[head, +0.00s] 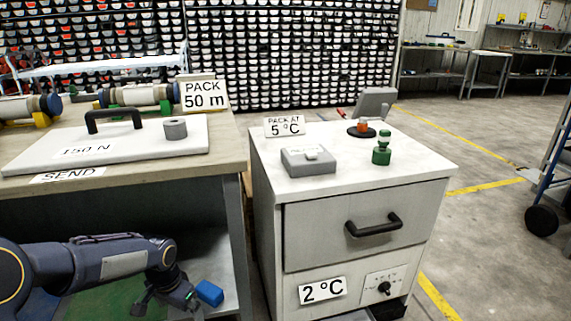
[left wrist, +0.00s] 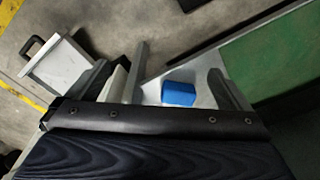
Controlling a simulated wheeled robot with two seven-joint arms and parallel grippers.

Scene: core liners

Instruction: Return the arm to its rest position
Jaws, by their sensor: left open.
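My left arm comes in from the lower left of the head view, below the bench top. Its gripper (head: 168,296) is low, in front of the grey lower surface under the bench. In the left wrist view the gripper (left wrist: 160,85) has its fingers wide apart and nothing gripped. My right gripper is not in view.
The bench (head: 140,172) holds a white lid (head: 100,143) with a black handle and core liners behind. A drawer cabinet (head: 350,165) marked 2 °C stands to the right, with a grey box (head: 308,161) and a green knobbed piece (head: 382,149) on top. Open floor lies further right.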

